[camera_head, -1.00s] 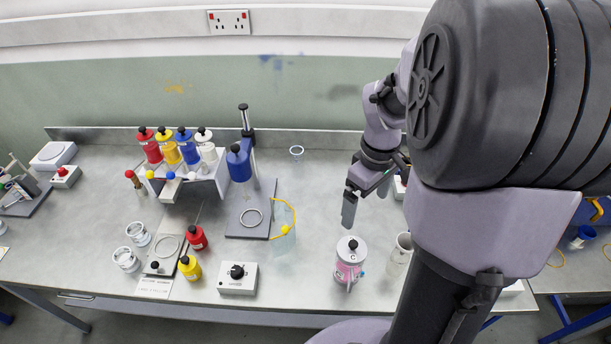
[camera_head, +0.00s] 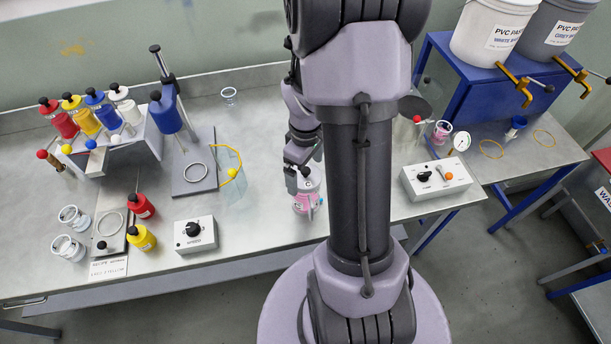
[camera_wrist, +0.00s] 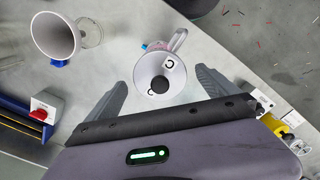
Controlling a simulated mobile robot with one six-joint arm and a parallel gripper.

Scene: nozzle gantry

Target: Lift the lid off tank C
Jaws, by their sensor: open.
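Tank C (camera_head: 305,200) is a small cup with pink contents on the bench, just left of my arm in the head view. Its round grey lid (camera_wrist: 161,76) carries a black knob and the letter C in the wrist view, and looks seated on the tank. My gripper (camera_wrist: 158,85) is open, with one finger on each side of the lid. The black knob shows between the fingers, close to the palm edge. In the head view my gripper (camera_head: 302,172) is at the tank's top and partly hides the lid. Contact cannot be told.
A white funnel-like cup (camera_wrist: 56,36) stands left of the tank in the wrist view. A speed control box (camera_head: 195,235) and a clear guard with yellow edge (camera_head: 229,176) are to the left. A switch box (camera_head: 436,179) is to the right.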

